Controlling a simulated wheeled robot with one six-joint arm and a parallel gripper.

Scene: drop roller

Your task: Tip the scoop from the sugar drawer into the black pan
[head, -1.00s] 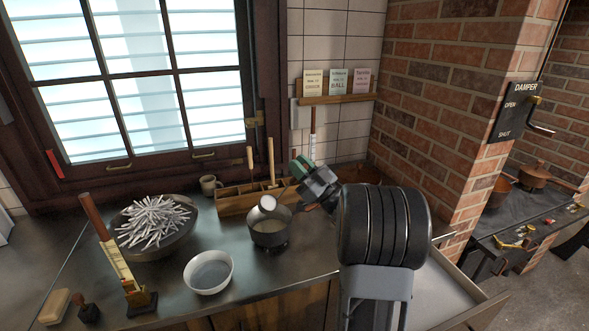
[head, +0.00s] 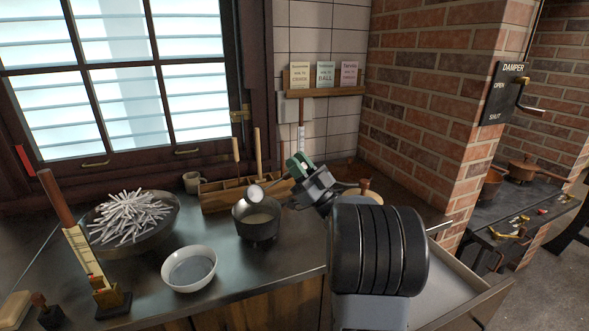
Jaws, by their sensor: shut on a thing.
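The black pan (head: 257,228) stands on the dark counter with pale contents visible inside. The scoop (head: 254,194) shows as a small, pale, rounded bowl at the pan's far rim, apparently above its opening. What is left in the scoop cannot be seen. My gripper (head: 296,174) is to the right of and above the pan, shut on the scoop's handle, which is mostly hidden. The sugar drawer (head: 474,301) appears to be the open pale drawer at the lower right, partly hidden by my arm.
A wooden divided box (head: 222,196) with upright handles stands behind the pan. A white bowl (head: 189,269), a dark bowl of white sticks (head: 152,230) and a tall gauge on a stand (head: 76,243) are to the left. A brick pillar (head: 430,110) rises at the right.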

